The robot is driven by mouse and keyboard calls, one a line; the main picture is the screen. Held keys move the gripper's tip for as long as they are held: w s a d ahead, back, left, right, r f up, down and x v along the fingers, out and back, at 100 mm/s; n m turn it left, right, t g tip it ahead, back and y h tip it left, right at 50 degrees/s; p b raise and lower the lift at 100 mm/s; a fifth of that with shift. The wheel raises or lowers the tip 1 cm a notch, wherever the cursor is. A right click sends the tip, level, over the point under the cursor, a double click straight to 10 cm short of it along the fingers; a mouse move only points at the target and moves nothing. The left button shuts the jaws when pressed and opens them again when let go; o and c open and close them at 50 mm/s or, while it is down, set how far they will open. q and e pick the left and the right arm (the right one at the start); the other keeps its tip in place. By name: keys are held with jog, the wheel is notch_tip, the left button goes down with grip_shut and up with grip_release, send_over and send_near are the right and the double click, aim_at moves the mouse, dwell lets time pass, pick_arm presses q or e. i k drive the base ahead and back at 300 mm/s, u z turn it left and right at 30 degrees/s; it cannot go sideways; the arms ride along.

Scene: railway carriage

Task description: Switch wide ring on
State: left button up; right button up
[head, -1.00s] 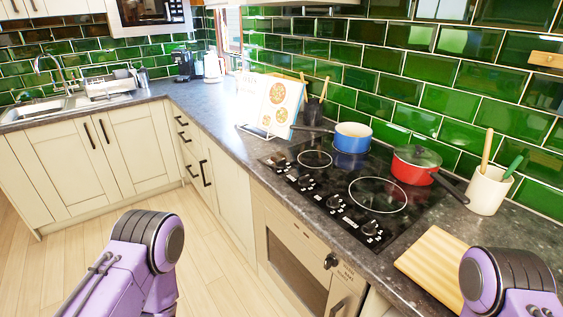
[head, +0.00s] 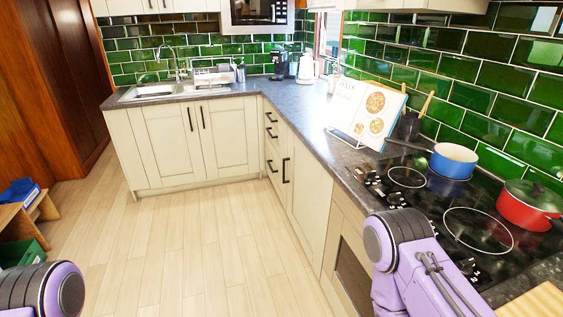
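The black hob (head: 432,197) is set in the worktop at the right. A wide bare ring (head: 478,231) shows on its near part, and a smaller bare ring (head: 407,177) lies farther back. Dark and silver control knobs line the hob's front edge; one knob (head: 396,200) shows near the middle, and another (head: 468,266) shows past my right arm. My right arm covers part of the knob row. I cannot tell whether any ring is on. Neither gripper is in view; only links of my arms show at the bottom.
A blue pan (head: 453,165) and a red lidded pot (head: 526,208) stand on the hob's back side. A cookbook on a stand (head: 370,112) is beyond it. A wooden board (head: 540,303) lies at the near right. The floor (head: 205,250) is clear; a small wooden bench (head: 22,215) stands left.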

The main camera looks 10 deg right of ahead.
aim_at(371, 175)
jog(key=u, duration=0.8)
jog(key=i, duration=2.35)
jog(key=z, duration=3.9)
